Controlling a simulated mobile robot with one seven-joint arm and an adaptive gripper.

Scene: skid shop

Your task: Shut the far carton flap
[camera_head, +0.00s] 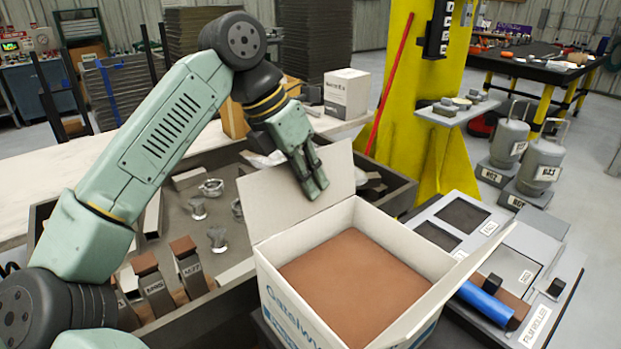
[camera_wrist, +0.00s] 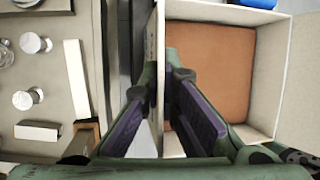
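The open white carton (camera_head: 270,277) stands at the front centre. A brown sheet or block (camera_head: 340,275) fills its inside. The far carton flap (camera_head: 275,205) stands up, leaning slightly outward from the carton's back-left side. The opposite flap (camera_head: 460,285) is tilted outward at the right. My gripper (camera_head: 314,182) points down at the far flap, its fingers partly covering it. In the wrist view my gripper (camera_wrist: 160,112) is open, fingers apart, with the flap's edge (camera_wrist: 154,50) running between them in the picture. I cannot tell whether either finger touches the flap.
A dark-rimmed tray (camera_head: 225,250) with metal parts and blocks lies left of the carton. A small white box (camera_head: 347,92) stands behind. A yellow post (camera_head: 425,100) rises at the back. A grey panel with a blue roller (camera_head: 486,303) lies right of the carton.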

